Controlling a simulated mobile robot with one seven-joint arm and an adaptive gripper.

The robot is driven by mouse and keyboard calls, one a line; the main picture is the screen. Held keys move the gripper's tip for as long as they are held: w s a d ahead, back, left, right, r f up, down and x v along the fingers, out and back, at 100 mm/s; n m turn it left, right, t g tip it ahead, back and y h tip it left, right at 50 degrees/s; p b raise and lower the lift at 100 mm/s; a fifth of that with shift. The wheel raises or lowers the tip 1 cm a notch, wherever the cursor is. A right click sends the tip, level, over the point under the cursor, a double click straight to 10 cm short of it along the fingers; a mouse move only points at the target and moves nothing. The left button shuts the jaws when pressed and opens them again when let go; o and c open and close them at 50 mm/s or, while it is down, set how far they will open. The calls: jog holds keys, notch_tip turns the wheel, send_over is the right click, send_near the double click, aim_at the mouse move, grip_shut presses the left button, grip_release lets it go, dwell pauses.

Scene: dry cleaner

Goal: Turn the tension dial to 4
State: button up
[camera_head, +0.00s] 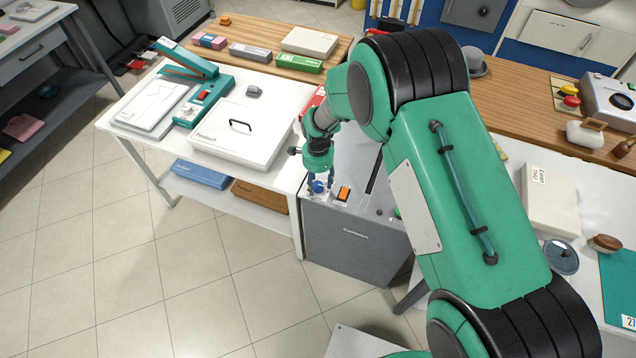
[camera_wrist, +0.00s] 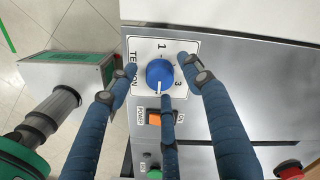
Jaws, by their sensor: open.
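The blue tension dial (camera_wrist: 160,72) sits on a white plate (camera_wrist: 140,45) marked TENSION, with the numbers 1 and 3 readable in the wrist view. A short white mark shows on the dial's lower edge; the number beside it is hidden by a finger. My gripper (camera_wrist: 160,80) is open, with one finger on each side of the dial and a third below it. Whether any finger touches the dial, I cannot tell. In the head view the dial (camera_head: 318,187) is small, under my gripper (camera_head: 319,180), on the grey machine (camera_head: 355,240).
An orange POWER switch (camera_wrist: 161,118) sits just below the dial plate. A red button (camera_wrist: 290,172) is at the lower right of the wrist view. A white lidded box (camera_head: 240,135) stands on the white table left of the machine.

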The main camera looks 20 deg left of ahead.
aim_at(318, 184)
notch_tip(318, 184, up, 12)
jog(key=shift+f, duration=0.2)
dwell(0.4)
dwell(0.5)
jog(key=s+d+r+n+t+y, duration=0.1)
jog(key=s+d+r+n, duration=0.1)
jog(key=d+r, duration=1.15)
jog(key=s+d+r+n+t, duration=0.2)
jog(key=d+r, duration=1.1)
jog(key=r, duration=0.1)
jog(key=s+d+r+n+t, duration=0.1)
jog(key=s+d+r+n, duration=0.1)
jog(key=s+d, duration=0.7)
jog(key=s+d+r+n+t+h+b, duration=0.1)
jog(key=s+d+r, duration=0.4)
jog(key=s+d, duration=0.5)
jog(key=s+n, duration=0.1)
jog(key=s, duration=0.2)
jog(key=shift+s+r+n+t, duration=0.3)
jog(key=shift+s, duration=0.05)
